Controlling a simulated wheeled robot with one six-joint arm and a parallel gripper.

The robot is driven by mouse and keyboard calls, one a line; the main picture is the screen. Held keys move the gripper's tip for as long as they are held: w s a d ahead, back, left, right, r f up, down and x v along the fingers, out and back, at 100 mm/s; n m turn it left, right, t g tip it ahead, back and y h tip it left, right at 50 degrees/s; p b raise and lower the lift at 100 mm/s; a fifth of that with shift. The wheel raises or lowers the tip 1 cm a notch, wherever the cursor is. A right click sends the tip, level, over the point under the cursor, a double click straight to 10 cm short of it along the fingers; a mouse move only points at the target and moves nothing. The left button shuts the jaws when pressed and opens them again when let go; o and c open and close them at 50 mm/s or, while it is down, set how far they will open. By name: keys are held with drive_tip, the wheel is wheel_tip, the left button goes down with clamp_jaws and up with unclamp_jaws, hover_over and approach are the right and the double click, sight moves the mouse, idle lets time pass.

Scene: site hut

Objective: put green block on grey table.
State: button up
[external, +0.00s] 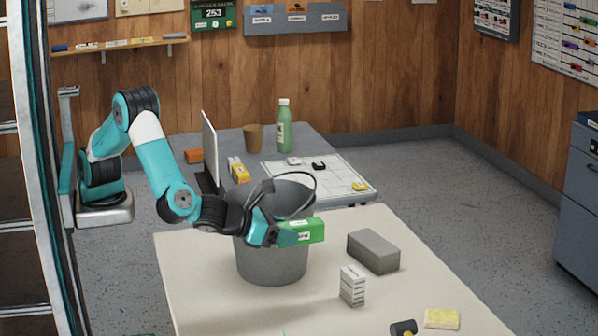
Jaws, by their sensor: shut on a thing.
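My gripper (283,235) is shut on a green block (313,231) with a white label. It holds the block level in front of the grey bucket, above the cream table (200,262). The gripper's fingers cover the block's left end. The grey table (318,148) stands behind the cream one, and its near part is partly hidden by the bucket and my arm. The block is apart from the grey table.
The grey bucket (268,262) with a raised handle blocks part of the way back. The grey table holds a bottle (284,130), brown cup (254,138), orange block (194,156), upright white panel (209,145) and gridded board (335,186). A grey brick (373,251) and white box (352,286) stand on the cream table.

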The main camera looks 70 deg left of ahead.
sight(308, 222)
drive_tip(key=shift+r, duration=1.95)
drive_tip(key=shift+s+d+r+p, duration=0.1)
drive_tip(key=shift+s+r+p, duration=0.15)
drive_tip(key=shift+s+p, duration=0.1)
drive_tip(key=s+a+r+m+g+h+p, duration=0.1)
drive_tip(key=s+r+m+h+p, duration=0.3)
drive_tip(key=s, duration=0.6)
drive_tip(key=s+a+r+m+g+h+p, duration=0.2)
drive_tip(key=s+r+m+h+p, duration=0.2)
drive_tip(key=s, duration=0.7)
drive_tip(key=shift+a+r+h+p, duration=0.25)
drive_tip(key=shift+a+h+p, duration=0.05)
drive_tip(key=shift+h+p, duration=0.15)
